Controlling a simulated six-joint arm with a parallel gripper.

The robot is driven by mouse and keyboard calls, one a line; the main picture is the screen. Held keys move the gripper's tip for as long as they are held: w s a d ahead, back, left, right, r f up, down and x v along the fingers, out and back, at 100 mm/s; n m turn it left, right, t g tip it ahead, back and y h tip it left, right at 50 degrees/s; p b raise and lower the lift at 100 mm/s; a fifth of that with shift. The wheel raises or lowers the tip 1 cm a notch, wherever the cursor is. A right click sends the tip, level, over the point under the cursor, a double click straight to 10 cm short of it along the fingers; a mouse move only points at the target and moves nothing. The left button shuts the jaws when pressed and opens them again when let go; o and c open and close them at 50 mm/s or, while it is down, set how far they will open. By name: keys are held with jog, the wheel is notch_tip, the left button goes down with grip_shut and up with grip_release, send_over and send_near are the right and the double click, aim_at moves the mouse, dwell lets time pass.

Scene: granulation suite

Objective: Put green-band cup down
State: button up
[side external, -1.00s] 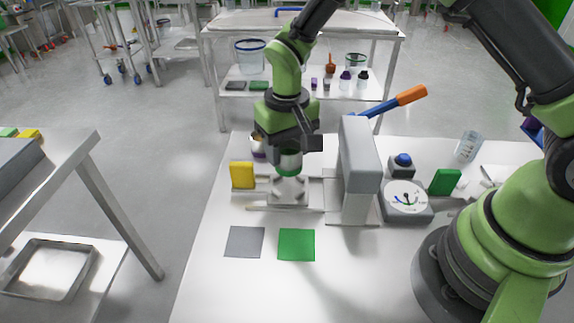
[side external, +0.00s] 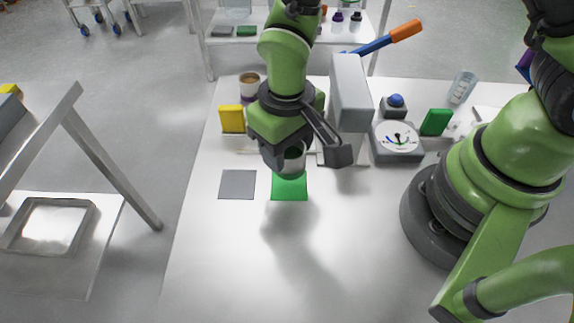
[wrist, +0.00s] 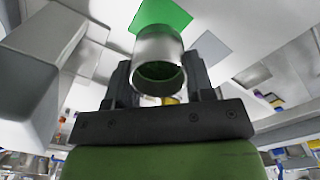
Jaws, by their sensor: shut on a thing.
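The green-band cup (side external: 293,163) is a metallic grey cup between the fingers of my gripper (side external: 306,160). In the wrist view the cup (wrist: 157,48) is clasped between the two dark fingers, its open end towards the camera and green showing inside. A flat green square (side external: 290,190) lies on the white table, and the cup hangs over its far part in the side view. The green square (wrist: 163,13) also shows beyond the cup in the wrist view. I cannot tell the exact gap between cup and table. My fingers partly hide the cup.
A grey square (side external: 238,184) lies left of the green one. A grey press-like stand (side external: 351,92) with an orange-tipped blue lever is close behind my gripper. A yellow block (side external: 231,118) and a purple-band cup (side external: 249,84) stand back left. The front table is clear.

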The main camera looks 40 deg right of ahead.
aim_at(286, 168)
jog(key=shift+f, duration=2.35)
jog(key=shift+f, duration=0.25)
jog(key=o, duration=1.1)
jog(key=shift+c, duration=0.2)
jog(key=shift+r, duration=0.1)
jog(key=s+d+r+m+t+y, duration=0.15)
jog(key=d+r, duration=0.25)
jog(key=r, duration=0.8)
jog(key=s+d+r+m+t, duration=0.1)
jog(key=d+r+t, duration=0.15)
jog(key=r, duration=0.95)
jog(key=s+d+r+m+t, duration=0.1)
jog(key=s+d+r+t, duration=0.2)
jog(key=s+d+r, duration=0.2)
jog(key=s, duration=0.2)
jog(key=shift+s+r, duration=0.15)
jog(key=shift+s, duration=0.25)
